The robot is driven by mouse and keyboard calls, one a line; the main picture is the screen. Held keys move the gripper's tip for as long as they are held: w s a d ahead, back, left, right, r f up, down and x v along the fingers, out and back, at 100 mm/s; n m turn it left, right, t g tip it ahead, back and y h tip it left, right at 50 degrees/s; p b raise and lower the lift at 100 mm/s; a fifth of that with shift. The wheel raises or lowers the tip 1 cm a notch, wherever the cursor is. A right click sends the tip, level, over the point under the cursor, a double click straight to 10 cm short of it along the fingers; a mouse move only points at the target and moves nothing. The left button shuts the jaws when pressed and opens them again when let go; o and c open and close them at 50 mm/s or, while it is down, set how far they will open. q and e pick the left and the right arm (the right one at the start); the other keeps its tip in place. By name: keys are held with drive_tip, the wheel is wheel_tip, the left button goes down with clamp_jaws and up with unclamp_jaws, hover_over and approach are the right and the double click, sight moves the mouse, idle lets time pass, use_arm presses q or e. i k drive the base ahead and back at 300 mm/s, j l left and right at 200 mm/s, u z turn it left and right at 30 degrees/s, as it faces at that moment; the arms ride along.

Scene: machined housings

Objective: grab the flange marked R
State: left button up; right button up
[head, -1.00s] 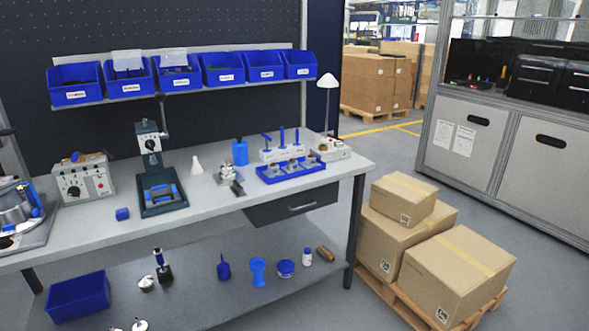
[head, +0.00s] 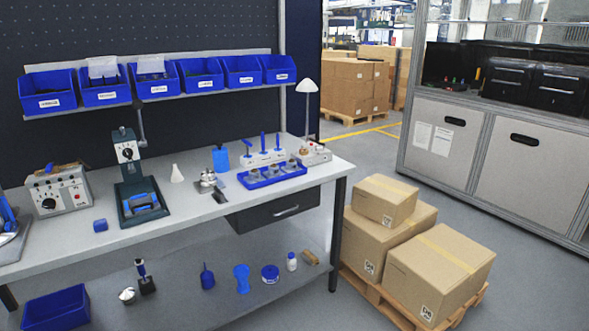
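No flange with a readable R mark shows in the head view. A blue tray (head: 258,183) on the workbench holds several small metal parts (head: 276,171), too small to read any marking. A separate silver metal part (head: 208,179) stands on the bench to the left of the tray; I cannot tell whether it is a flange. Neither of my grippers is in view.
The grey workbench (head: 75,245) has a press (head: 138,190), a control box (head: 58,190) and a blue bottle (head: 220,159). Blue bins (head: 202,80) hang above. Below are a drawer (head: 275,214) and a lower shelf. Cartons (head: 440,268) on a pallet stand right of the bench.

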sight(290, 167)
drive_tip(key=i+l+z, duration=0.15)
drive_tip(key=i, duration=0.55)
drive_tip(key=i+l+z, duration=0.2)
drive_tip(key=i, duration=0.5)
drive_tip(key=j, duration=0.05)
